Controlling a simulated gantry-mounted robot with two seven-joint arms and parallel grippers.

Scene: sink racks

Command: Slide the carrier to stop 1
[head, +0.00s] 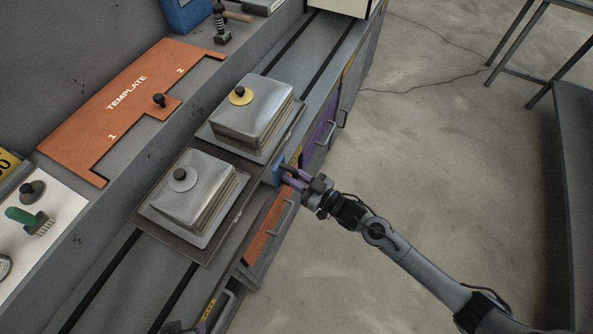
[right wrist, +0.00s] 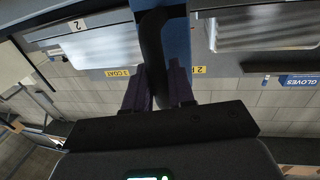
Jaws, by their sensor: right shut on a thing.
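The carrier (head: 187,147) is a dark flat tray on the two-rail track, bearing two metal boxes with lids. The nearer box (head: 195,200) has a grey-ringed knob and the farther box (head: 254,114) a yellow-ringed knob. A blue bracket (head: 279,172) with a dark handle is at the carrier's right side. My right gripper (head: 290,173) is shut on the handle; in the right wrist view the purple fingers flank the dark handle (right wrist: 154,55). An orange template (head: 130,100) marked 1 and 2 lies left of the track.
Dark rails (head: 105,280) run on past the carrier toward the lower left and the upper right. Drawers and doors with handles (head: 283,217) line the front below the track.

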